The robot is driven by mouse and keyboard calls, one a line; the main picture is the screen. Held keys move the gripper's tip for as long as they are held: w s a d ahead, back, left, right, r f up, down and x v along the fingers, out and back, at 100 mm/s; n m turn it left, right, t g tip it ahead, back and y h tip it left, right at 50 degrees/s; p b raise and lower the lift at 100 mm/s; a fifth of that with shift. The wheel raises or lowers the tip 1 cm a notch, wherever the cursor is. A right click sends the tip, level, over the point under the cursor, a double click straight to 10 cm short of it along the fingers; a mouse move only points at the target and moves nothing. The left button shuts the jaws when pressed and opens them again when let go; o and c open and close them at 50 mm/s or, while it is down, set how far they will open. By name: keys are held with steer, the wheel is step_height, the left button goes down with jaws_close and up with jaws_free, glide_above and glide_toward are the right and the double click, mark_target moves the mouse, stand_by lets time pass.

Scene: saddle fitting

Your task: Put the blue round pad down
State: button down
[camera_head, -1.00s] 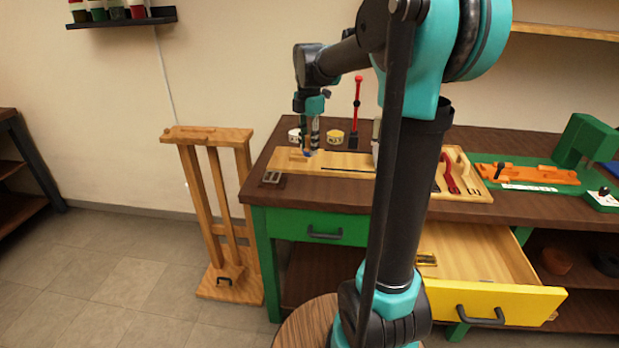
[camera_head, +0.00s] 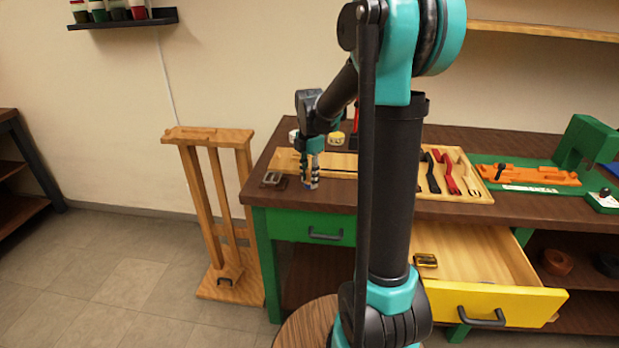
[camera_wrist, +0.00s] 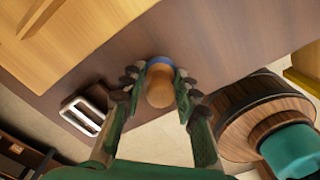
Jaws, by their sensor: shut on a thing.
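The blue round pad (camera_wrist: 158,62) shows in the wrist view as a blue rim beyond a tan rounded body between my fingers. My gripper (camera_wrist: 160,88) is shut on it, with a finger on each side. In the head view my gripper (camera_head: 311,172) points down over the front left of the dark brown bench, and a bit of the blue pad (camera_head: 310,186) shows at its fingertips. The pad is at or just above the bench top; I cannot tell whether it touches.
A metal buckle (camera_head: 272,178) lies left of my gripper, near the bench edge. A light wooden board (camera_head: 340,163) lies behind. A tray of tools (camera_head: 463,180) is to the right. The yellow drawer (camera_head: 497,303) stands open. Two small tins stand at the back.

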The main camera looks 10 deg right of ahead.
steer(key=shift+f, duration=0.1)
steer(key=c, duration=1.1)
jaws_free()
steer(key=shift+c, duration=0.2)
step_height(320, 180, up, 12)
steer(key=shift+w, duration=0.1)
steer(key=s+d+f+m+t, duration=0.2)
steer(key=s+f+m, duration=0.7)
steer(key=s+m, duration=0.2)
steer(key=s+d+f+m+t, duration=0.2)
steer(key=s+f+m, duration=0.8)
steer(key=s+m, duration=0.1)
steer(key=shift+s+m, duration=0.15)
steer(key=shift+m, duration=0.55)
steer(key=shift+r, duration=0.1)
